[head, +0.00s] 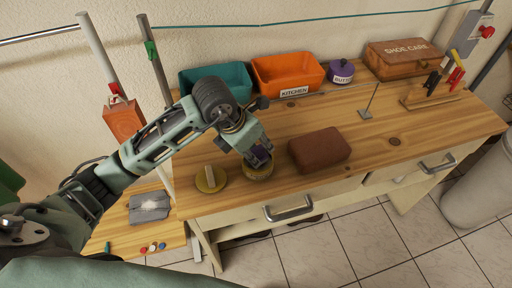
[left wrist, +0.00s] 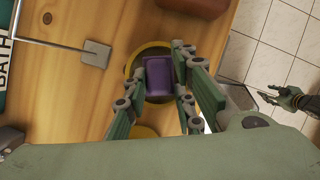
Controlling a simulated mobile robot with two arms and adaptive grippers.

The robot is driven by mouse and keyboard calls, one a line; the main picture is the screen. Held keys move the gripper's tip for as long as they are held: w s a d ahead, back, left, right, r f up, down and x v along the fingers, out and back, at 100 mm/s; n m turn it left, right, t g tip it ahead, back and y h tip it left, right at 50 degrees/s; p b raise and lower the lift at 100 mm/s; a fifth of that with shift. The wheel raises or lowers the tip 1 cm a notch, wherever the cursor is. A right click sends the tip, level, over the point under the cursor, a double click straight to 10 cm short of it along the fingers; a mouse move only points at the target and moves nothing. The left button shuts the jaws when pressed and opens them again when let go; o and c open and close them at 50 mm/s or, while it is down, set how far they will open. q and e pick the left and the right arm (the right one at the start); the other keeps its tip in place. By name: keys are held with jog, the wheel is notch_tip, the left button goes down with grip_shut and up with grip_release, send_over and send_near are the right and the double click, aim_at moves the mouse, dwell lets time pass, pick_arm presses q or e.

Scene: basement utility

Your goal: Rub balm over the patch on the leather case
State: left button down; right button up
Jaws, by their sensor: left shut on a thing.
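The brown leather case (head: 320,150) lies on the wooden worktop, right of my left gripper; I cannot make out a patch on it. My left gripper (head: 259,158) is shut on a purple pad, which shows between its fingers in the left wrist view (left wrist: 158,78). The pad is over an open round yellow-rimmed tin (head: 258,173) with dark contents; I cannot tell whether they touch. A yellow disc like a lid (head: 210,179) lies left of the tin. My right gripper (left wrist: 287,97) shows small above the floor in the left wrist view, its opening unclear.
Behind stand a teal bin (head: 232,78), an orange KITCHEN bin (head: 287,76), a purple tin (head: 341,72) and a SHOE CARE box (head: 402,59). A thin metal stand (head: 366,112) rises behind the case. The worktop right of the case is clear.

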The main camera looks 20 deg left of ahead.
aim_at(256, 150)
pick_arm(q)
jog(key=shift+f+b, duration=0.3)
dwell(0.5)
jog(key=shift+s+f+b, duration=0.15)
jog(key=shift+f+b, duration=0.15)
jog(key=shift+b, duration=0.1)
dwell(1.5)
jog(key=shift+r, duration=0.1)
jog(key=shift+r+p, duration=0.5)
jog(key=shift+r, duration=0.15)
jog(key=shift+r+p, duration=1.55)
jog(key=shift+r, duration=1.3)
